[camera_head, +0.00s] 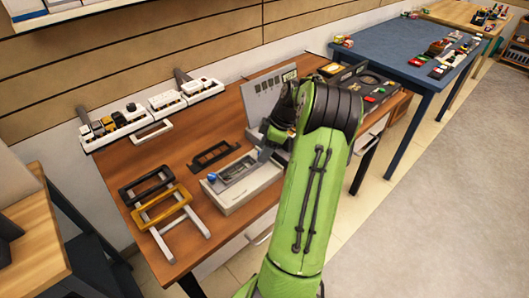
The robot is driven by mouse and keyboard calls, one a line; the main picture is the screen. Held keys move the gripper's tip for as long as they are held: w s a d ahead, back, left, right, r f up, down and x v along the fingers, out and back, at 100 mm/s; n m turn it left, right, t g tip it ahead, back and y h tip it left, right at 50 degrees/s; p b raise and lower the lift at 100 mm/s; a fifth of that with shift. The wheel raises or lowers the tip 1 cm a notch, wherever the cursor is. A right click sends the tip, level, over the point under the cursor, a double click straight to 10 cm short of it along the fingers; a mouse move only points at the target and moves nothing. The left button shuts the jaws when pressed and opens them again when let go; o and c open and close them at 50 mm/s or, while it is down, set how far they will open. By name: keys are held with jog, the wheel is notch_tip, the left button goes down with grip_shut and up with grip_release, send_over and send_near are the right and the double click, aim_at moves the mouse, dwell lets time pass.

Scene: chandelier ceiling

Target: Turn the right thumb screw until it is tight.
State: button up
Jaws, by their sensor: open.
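A pale grey boxy device (232,199) sits near the front edge of the brown workbench, with a dark-framed part (238,170) on its top. A small blue knob (212,177) shows at the left end of that part; it looks like the left thumb screw. The right thumb screw cannot be made out; my gripper covers the right end. My gripper (267,154) reaches down from the green arm to the device's right end. It is open, and its fingertips are small and partly hidden. I cannot tell whether they touch or surround the screw.
Black (146,184) and yellow (162,207) frames lie left of the device, and a dark frame (213,154) lies behind it. A grey upright panel (262,92) stands close behind my gripper. A black case (368,84) sits right. Racks of small items line the back edge.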

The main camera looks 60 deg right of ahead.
grip_shut()
dwell(0.3)
